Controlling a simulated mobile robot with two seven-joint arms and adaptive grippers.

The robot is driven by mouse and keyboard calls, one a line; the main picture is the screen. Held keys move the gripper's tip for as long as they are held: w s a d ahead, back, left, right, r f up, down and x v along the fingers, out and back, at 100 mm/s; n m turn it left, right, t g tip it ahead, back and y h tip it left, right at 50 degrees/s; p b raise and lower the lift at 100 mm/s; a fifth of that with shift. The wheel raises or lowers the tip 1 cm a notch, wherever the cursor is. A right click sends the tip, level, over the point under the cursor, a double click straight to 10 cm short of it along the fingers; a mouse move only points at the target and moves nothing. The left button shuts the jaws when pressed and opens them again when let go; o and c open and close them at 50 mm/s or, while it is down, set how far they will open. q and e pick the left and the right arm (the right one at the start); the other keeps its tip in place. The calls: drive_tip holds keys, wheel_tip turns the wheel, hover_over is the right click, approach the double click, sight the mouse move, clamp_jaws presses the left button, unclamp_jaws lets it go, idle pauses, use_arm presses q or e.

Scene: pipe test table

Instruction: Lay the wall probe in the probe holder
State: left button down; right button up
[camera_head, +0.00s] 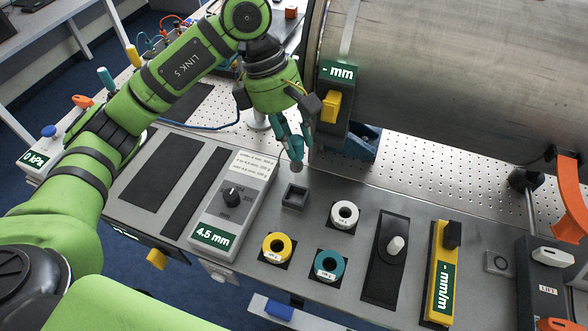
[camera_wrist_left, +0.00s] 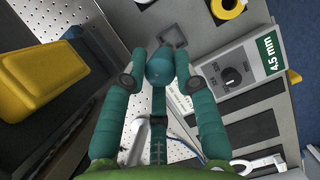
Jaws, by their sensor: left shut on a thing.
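My left gripper (camera_head: 291,138) points down with its teal fingers closed together. It is shut on the wall probe (camera_head: 297,166), of which a small rounded end shows below the fingertips. In the left wrist view the probe (camera_wrist_left: 160,70) shows as a rounded teal body between the fingers of the left gripper (camera_wrist_left: 158,78). The probe holder (camera_head: 294,197) is a small dark square socket on the grey table panel, a little below the probe in the head view. The holder also shows in the left wrist view (camera_wrist_left: 172,36), just beyond the probe. My right gripper is out of view.
A box with a knob and a 4.5 mm display (camera_head: 232,200) stands left of the holder. White (camera_head: 344,215), yellow (camera_head: 277,248) and teal (camera_head: 329,266) rings lie to the right and in front.

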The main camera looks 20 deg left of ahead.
sight(294, 167)
use_arm(q)
wheel_tip(294, 167, down, 9)
drive_tip(key=shift+r+p, duration=0.15)
drive_tip(key=shift+p, duration=1.05)
wheel_tip(294, 167, down, 3)
drive_tip(key=shift+p, duration=0.65)
drive_tip(key=shift+f, duration=0.25)
drive_tip(key=shift+f+b, duration=0.2)
drive_tip(key=shift+b, duration=0.15)
drive_tip(key=c, duration=1)
unclamp_jaws()
drive_tip(key=shift+r, duration=0.1)
drive_tip(key=shift+o, duration=0.2)
